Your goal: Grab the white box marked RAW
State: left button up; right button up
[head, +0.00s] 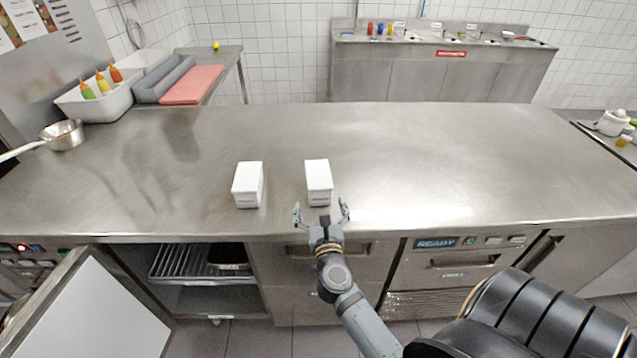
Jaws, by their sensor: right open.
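Two white boxes stand on the steel counter (420,150) near its front edge. One is the left white box (248,183), the other the right white box (319,180). Each has a small dark marking low on its front face, too small to read, so I cannot tell which one says RAW. My right gripper (321,210) is open and empty at the counter's front edge. Its fingers point at the right white box, one to each side of its near face, and nothing is held. My left gripper is not in view.
A saucepan (64,135) and a white bin with sauce bottles (95,103) stand at the left. A red board (193,85) lies behind. A cabinet door (105,315) hangs open below at left. The counter around and behind the boxes is clear.

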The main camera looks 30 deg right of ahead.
jog(key=shift+s+d+f+m+g, duration=0.15)
jog(key=shift+d+f+m+g, duration=0.15)
jog(key=shift+m, duration=0.1)
jog(key=p+x, duration=0.1)
jog(key=x, duration=0.4)
jog(key=shift+d, duration=0.1)
jog(key=shift+f+p+x, duration=0.2)
jog(key=shift+p+x, duration=0.3)
jog(key=shift+x, duration=2.35)
jog(key=shift+s+r, duration=0.1)
jog(key=shift+s, duration=0.1)
jog(key=shift+c, duration=1.3)
jog(key=c, duration=1.4)
jog(key=shift+r, duration=0.15)
jog(key=shift+h, duration=0.3)
notch_tip(320, 180, up, 13)
jog(key=p, duration=0.4)
jog(key=shift+f+p, duration=0.2)
jog(key=shift+p, duration=0.1)
notch_tip(320, 180, up, 15)
send_over(320, 192)
jog(key=x, duration=0.5)
jog(key=shift+d+r, duration=0.15)
